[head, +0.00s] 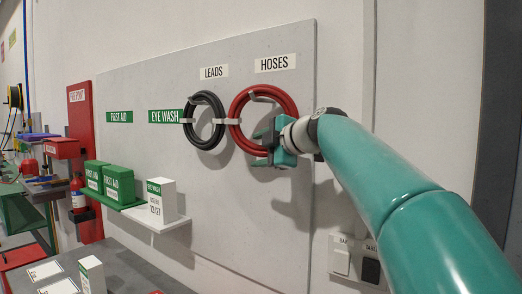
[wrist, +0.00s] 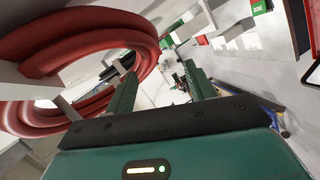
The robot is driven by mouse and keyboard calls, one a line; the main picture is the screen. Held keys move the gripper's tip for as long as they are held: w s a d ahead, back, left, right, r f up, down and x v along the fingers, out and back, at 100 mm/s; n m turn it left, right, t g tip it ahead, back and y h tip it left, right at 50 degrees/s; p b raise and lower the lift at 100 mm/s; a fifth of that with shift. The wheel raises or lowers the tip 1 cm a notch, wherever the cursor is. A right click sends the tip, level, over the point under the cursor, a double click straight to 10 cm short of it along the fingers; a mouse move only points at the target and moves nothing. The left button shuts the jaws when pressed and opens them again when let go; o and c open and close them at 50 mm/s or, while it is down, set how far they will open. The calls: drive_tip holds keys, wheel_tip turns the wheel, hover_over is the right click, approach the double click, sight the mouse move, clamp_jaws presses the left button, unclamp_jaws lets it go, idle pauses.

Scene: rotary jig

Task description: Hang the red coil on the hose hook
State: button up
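The red coil (head: 238,104) is upright against the grey board, under the HOSES label (head: 275,63). My gripper (head: 268,142) is at the coil's lower right, covering part of the ring. In the wrist view the red coil (wrist: 85,25) fills the upper left, close to the left finger. My gripper's fingers (wrist: 160,85) stand apart, with no coil clearly clamped between them. Contact between finger and coil cannot be told.
A black coil (head: 219,105) hangs to the left under the LEADS label (head: 213,72). Wall switches (head: 341,262) are lower right. Bare board lies below the coils.

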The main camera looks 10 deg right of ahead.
drive_tip(key=shift+f, duration=0.1)
drive_tip(key=v, duration=1.3)
drive_tip(key=s+f+m+g+h, duration=0.2)
drive_tip(key=s+f+m, duration=0.5)
drive_tip(key=f, duration=0.6)
drive_tip(key=s+a+f+m+g+h, duration=0.1)
drive_tip(key=s+f+m, duration=0.6)
drive_tip(key=f, duration=0.7)
drive_tip(key=s+a+f+m+g+h, duration=0.1)
drive_tip(key=s+f+m+g+h, duration=0.3)
drive_tip(key=s+f, duration=0.6)
wheel_tip(320, 180, down, 4)
drive_tip(key=m, duration=0.2)
drive_tip(key=shift+s+m, duration=0.25)
drive_tip(key=shift+m, duration=0.15)
drive_tip(key=shift+r, duration=0.15)
